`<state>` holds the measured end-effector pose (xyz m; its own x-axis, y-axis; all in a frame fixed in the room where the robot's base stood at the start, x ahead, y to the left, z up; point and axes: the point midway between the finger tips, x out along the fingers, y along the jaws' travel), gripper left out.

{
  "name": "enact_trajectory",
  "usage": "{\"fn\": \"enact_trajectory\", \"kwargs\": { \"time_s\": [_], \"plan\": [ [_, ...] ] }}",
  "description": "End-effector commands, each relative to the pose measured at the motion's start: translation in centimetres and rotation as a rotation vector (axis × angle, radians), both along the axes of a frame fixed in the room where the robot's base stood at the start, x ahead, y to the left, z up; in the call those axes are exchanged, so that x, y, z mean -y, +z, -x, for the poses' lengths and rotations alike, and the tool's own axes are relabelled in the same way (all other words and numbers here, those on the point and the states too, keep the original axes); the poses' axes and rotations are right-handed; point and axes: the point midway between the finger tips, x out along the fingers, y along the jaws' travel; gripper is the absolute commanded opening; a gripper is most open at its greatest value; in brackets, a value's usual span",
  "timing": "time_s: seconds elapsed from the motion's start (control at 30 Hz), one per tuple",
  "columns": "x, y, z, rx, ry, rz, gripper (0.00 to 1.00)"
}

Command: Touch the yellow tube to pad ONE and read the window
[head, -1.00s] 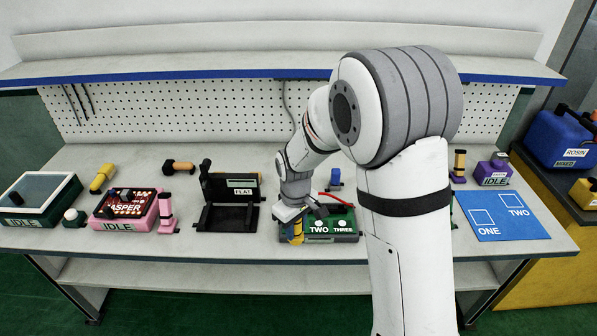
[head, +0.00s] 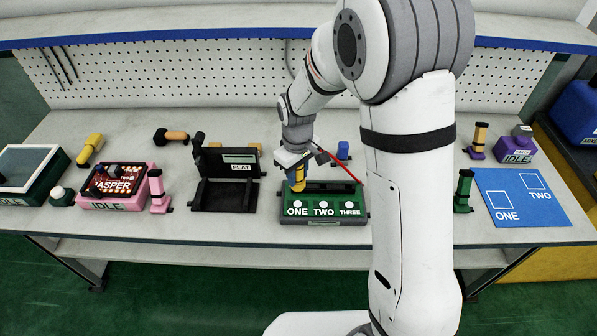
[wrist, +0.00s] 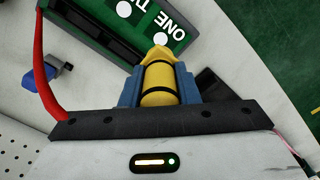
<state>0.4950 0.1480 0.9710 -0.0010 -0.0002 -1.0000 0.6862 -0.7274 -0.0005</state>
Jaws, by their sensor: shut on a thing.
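My gripper (head: 297,166) is shut on the yellow tube (head: 298,179), which points down. The wrist view shows the tube (wrist: 158,82) between the blue fingers. The green box (head: 284,218) has white round pads marked ONE (head: 297,204), TWO (head: 323,204) and THREE (head: 349,204). In the head view the tube is just above or behind pad ONE. In the wrist view its tip lies by pad ONE (wrist: 160,39); I cannot tell if they touch. A small dark window (wrist: 154,162) there shows a lit yellow bar and a green dot.
A red cable (head: 343,167) runs beside my gripper. A black fixture marked FLAT (head: 223,196) stands left of the box, and a pink IDLE unit (head: 112,201) stands further left. A blue mat (head: 522,206) with squares marked ONE and TWO lies at right.

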Motion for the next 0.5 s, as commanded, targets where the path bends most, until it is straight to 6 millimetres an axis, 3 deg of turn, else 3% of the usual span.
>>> {"fn": "enact_trajectory", "kwargs": {
  "time_s": [0.5],
  "plan": [
    [0.0, -4.4, 0.0, 0.0, 0.0, 0.0, 0.0]
  ]
}}
